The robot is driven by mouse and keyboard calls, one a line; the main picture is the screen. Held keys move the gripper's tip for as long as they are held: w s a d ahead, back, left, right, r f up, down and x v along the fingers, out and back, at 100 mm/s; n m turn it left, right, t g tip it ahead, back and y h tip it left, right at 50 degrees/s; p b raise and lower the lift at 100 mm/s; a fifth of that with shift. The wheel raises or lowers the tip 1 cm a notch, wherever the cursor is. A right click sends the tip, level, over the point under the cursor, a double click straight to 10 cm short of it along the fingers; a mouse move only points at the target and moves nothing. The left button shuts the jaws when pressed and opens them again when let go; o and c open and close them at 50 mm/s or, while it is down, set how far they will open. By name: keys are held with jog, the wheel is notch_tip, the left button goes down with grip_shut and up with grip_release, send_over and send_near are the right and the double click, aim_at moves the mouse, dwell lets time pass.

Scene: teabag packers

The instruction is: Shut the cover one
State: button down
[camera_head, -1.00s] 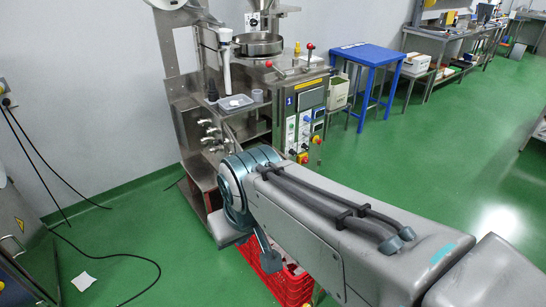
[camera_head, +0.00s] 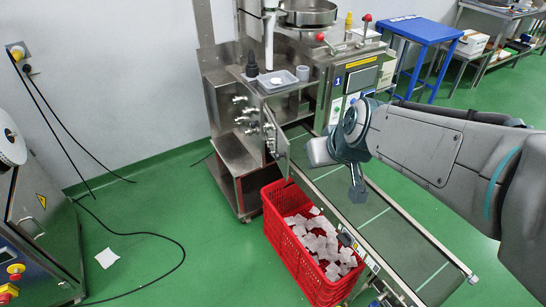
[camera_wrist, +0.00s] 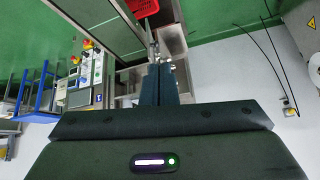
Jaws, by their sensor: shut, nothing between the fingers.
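The cover, a small metal door (camera_head: 282,146), stands swung out from the front of the machine marked 1 (camera_head: 300,87). It is above the back end of the red crate, left of the conveyor. My gripper (camera_head: 357,192) hangs to the right of the cover in the head view, apart from it, over the conveyor. In the wrist view my gripper's dark fingers (camera_wrist: 158,69) are together and empty. Thin metal parts show just beyond the fingertips there; I cannot tell whether the fingers touch any of them.
The red crate (camera_head: 270,217) with several white teabags stands on the floor beside the conveyor (camera_head: 400,245). A small tray (camera_head: 278,81) and bottle sit on the machine's ledge. Cables (camera_head: 150,236) lie on the left floor.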

jog(key=w+a+f+n+t+h+b, duration=0.1)
jog(key=w+a+f+n+t+b, duration=0.1)
jog(key=w+a+f, duration=0.4)
jog(key=w+a+f+n+t+b, duration=0.1)
jog(key=w+a+f+t+b, duration=0.2)
jog(key=w, duration=0.5)
jog(key=w+a+f+n+t+h+b, duration=0.1)
jog(key=w+a+f+n+b, duration=0.1)
jog(key=w+a+f, duration=0.35)
jog(key=w+a+f+n+t+h+b, duration=0.1)
jog(key=a+f+n+t+h+b, duration=0.2)
jog(key=f, duration=0.6)
jog(key=w+a+f+n+t+h+b, duration=0.15)
jog(key=a+f+h+b, duration=0.3)
jog(key=f, duration=0.45)
jog(key=w+d+p, duration=0.1)
jog(key=w+d, duration=0.7)
jog(key=w, duration=0.1)
jog(key=shift+w+d, duration=0.25)
jog(key=shift+d, duration=0.1)
jog(key=shift+g+h, duration=0.25)
